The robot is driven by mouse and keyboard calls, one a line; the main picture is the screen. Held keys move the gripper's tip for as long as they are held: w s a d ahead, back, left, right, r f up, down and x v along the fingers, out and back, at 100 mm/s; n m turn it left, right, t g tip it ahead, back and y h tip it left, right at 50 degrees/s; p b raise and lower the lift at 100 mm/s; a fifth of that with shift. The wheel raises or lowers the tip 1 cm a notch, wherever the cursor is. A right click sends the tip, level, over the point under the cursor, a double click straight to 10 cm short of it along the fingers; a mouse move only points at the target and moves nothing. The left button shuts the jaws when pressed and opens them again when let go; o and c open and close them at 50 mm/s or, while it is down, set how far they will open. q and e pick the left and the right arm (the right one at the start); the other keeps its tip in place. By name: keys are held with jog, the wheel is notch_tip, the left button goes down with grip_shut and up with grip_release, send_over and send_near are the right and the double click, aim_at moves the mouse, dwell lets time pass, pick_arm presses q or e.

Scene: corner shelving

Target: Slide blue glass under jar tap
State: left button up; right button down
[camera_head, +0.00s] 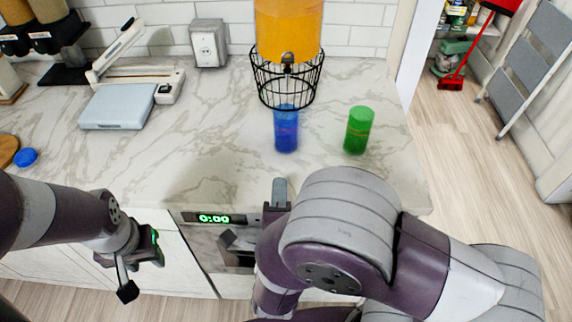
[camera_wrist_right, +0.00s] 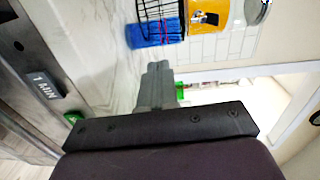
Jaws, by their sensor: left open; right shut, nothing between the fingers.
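The blue glass (camera_head: 286,133) stands upright on the marble counter, just under the front of the black wire stand (camera_head: 283,82) that holds the jar of orange drink (camera_head: 288,28). The jar's tap (camera_head: 288,60) is right above and slightly behind the glass. In the right wrist view the blue glass (camera_wrist_right: 156,33) shows beside the wire stand. My right gripper (camera_head: 279,190) is shut and empty at the counter's front edge, in front of the glass and apart from it; its fingers (camera_wrist_right: 156,88) show in the wrist view. My left gripper (camera_head: 126,272) is open and empty, low in front of the cabinets.
A green glass (camera_head: 358,130) stands to the right of the blue one. A scale-like device (camera_head: 122,103) and a blue cap (camera_head: 25,157) are at left. An appliance with a green display (camera_head: 214,218) is below the counter edge. The counter left of the blue glass is clear.

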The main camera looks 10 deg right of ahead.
jog(key=p, duration=0.2)
send_near(286, 115)
jog(key=shift+w+d+f+m, duration=0.15)
jog(key=shift+w+m, duration=0.15)
jog(key=shift+w, duration=0.35)
jog(key=shift+w, duration=0.2)
jog(key=b+x, duration=0.4)
jog(key=x, duration=0.3)
jog(key=shift+w+d+b, duration=0.15)
jog(key=shift+b, duration=0.15)
jog(key=shift+r, duration=0.2)
